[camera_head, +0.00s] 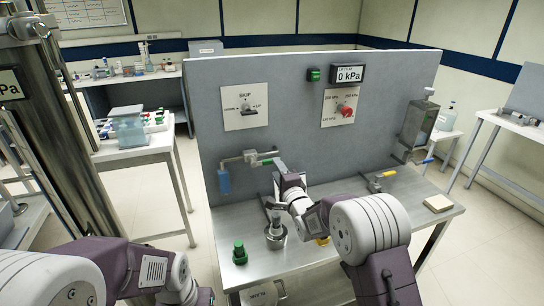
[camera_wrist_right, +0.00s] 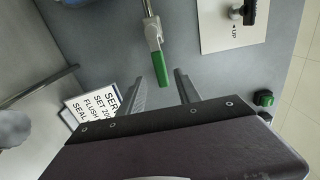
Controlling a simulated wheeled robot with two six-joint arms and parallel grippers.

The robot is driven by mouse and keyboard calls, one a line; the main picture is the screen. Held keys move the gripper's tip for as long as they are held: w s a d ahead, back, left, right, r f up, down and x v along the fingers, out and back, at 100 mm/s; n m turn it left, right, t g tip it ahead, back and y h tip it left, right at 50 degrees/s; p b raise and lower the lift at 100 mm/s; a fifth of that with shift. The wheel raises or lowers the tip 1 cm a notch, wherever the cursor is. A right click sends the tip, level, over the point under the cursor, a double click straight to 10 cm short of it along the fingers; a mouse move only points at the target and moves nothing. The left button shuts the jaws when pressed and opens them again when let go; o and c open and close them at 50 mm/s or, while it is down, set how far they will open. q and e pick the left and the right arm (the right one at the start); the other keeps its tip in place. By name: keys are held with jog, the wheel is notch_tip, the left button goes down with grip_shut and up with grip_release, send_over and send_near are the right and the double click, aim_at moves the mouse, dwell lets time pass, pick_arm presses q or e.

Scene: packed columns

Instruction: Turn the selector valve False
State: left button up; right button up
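The selector valve (camera_head: 246,108) is a dark knob on a white labelled plate on the grey panel, upper left. Part of its plate (camera_wrist_right: 218,25) and black knob (camera_wrist_right: 249,10) show at the top right of the right wrist view. My right gripper (camera_head: 276,166) is below and right of that plate, near a pipe valve with a green handle (camera_head: 268,152). In the right wrist view its two fingers (camera_wrist_right: 170,88) are apart, with the green handle (camera_wrist_right: 161,70) beyond the gap between them. No contact is clear. My left arm is at the bottom left; its fingers cannot be made out.
A red knob (camera_head: 346,111) on a second plate and a 0 kPa display (camera_head: 349,75) are on the panel's right. A blue bottle (camera_head: 223,182) hangs under the pipe. A green fitting (camera_head: 239,253) and metal vessel (camera_head: 276,234) stand on the bench. A yellow-handled valve (camera_head: 386,175) is right.

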aim_at(265, 160)
jog(key=p+x, duration=0.2)
jog(key=x, duration=0.3)
jog(key=shift+w+a+p, duration=0.1)
jog(key=shift+w+p, duration=0.2)
jog(key=shift+w, duration=0.05)
pick_arm(q)
notch_tip(265, 160, up, 4)
jog(key=shift+d+r, duration=0.1)
jog(key=shift+r, duration=0.15)
pick_arm(e)
jog(key=shift+s+r, duration=0.1)
grip_shut()
dwell(0.5)
